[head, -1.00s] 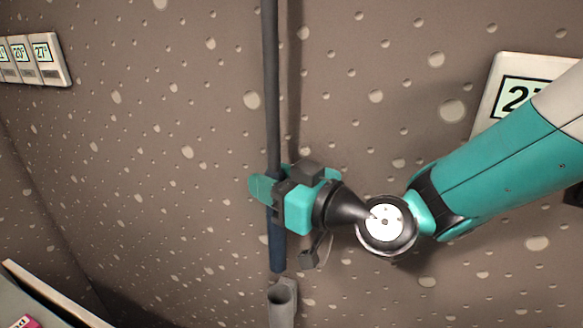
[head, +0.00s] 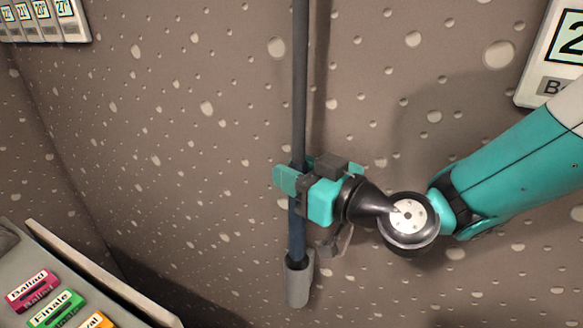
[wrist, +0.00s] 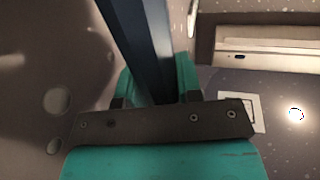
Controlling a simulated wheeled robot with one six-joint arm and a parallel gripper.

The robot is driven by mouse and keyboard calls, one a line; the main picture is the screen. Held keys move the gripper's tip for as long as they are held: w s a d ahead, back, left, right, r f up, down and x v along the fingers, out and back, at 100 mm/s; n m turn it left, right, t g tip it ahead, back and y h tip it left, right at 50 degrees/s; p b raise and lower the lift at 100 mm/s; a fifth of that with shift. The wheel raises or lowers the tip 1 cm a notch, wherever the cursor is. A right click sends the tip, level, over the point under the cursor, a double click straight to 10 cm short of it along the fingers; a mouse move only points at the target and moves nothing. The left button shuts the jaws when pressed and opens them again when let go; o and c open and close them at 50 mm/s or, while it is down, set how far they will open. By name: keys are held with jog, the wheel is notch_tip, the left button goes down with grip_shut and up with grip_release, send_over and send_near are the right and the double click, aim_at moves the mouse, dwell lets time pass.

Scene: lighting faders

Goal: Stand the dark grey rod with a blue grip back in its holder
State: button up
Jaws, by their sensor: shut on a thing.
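The dark grey rod (head: 300,80) stands nearly upright along the wall in the head view. Its blue grip (head: 297,238) is at its lower end. My gripper (head: 297,183) is shut around the rod at the upper part of the grip; the blue grip also shows between my fingers in the wrist view (wrist: 138,45). The grey holder (head: 299,285) is a cup on the wall. The grip's lower end is at the holder's mouth and appears to be inside it; how deep is hidden by the holder's front wall.
A panel with several labelled blocks (head: 62,312) is at the lower left. Numbered plates (head: 72,22) are on the wall at the upper left, and a larger plate (head: 545,85) is at the right. The wall around the rod is clear.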

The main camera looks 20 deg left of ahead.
aim_at(293, 214)
jog(key=shift+f+b, duration=4.25)
jog(key=shift+b, duration=0.75)
